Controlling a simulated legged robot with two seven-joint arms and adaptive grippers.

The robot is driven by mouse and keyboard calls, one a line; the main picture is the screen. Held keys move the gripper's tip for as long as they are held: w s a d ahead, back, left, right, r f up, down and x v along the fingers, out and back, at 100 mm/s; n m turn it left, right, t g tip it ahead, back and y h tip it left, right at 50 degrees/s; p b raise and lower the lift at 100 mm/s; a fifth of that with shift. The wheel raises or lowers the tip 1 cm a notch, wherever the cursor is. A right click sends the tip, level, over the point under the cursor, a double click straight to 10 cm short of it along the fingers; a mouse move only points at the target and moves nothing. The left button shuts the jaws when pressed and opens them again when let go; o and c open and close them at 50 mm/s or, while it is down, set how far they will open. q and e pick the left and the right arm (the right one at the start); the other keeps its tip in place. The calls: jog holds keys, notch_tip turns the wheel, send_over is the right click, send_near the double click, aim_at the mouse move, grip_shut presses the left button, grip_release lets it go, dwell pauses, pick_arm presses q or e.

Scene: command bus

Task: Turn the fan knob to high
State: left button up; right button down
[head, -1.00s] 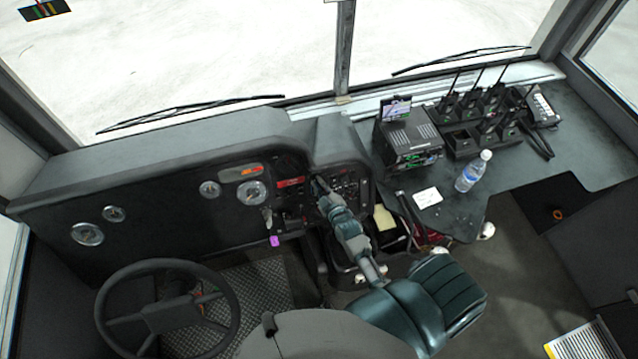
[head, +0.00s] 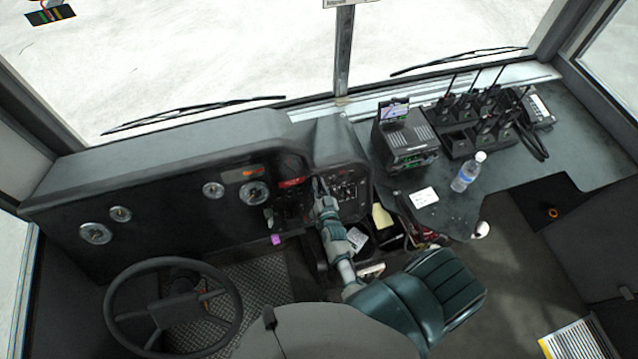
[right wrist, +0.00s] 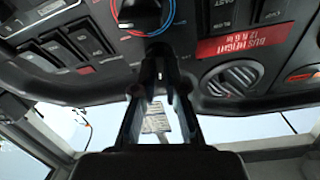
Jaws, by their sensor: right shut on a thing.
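My right gripper (head: 318,188) is at the switch panel (head: 346,187) right of the gauges. In the right wrist view its fingers (right wrist: 158,68) converge at the panel and are shut on a small dark knob, taken to be the fan knob. The fingertips hide most of it, so its setting cannot be read. Just above the fingertips in that view is another dark knob (right wrist: 141,14) with a red and blue ring and a white pointer line. My left gripper is not in view.
Rocker switches (right wrist: 72,45), a red label (right wrist: 240,47) and a round vent (right wrist: 232,82) flank the fingers in the right wrist view. The steering wheel (head: 110,318) is at lower left. A radio box (head: 408,145) and a water bottle (head: 466,173) stand on the right counter.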

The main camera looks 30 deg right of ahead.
jog(key=m+p, duration=0.1)
jog(key=m, duration=0.1)
jog(key=m+h+p, duration=0.1)
jog(key=m, duration=0.2)
jog(key=m+g, duration=0.1)
jog(key=m, duration=0.1)
jog(key=shift+s+a+f+p, duration=0.2)
jog(key=shift+f+p, duration=0.1)
jog(key=shift+p, duration=0.1)
jog(key=shift+m+g+h+p, duration=0.4)
jog(key=shift+m+g+p, duration=0.3)
jog(key=shift+m, duration=1.6)
jog(key=shift+f, duration=0.1)
jog(key=c, duration=1.2)
grip_release()
jog(key=shift+w, duration=0.2)
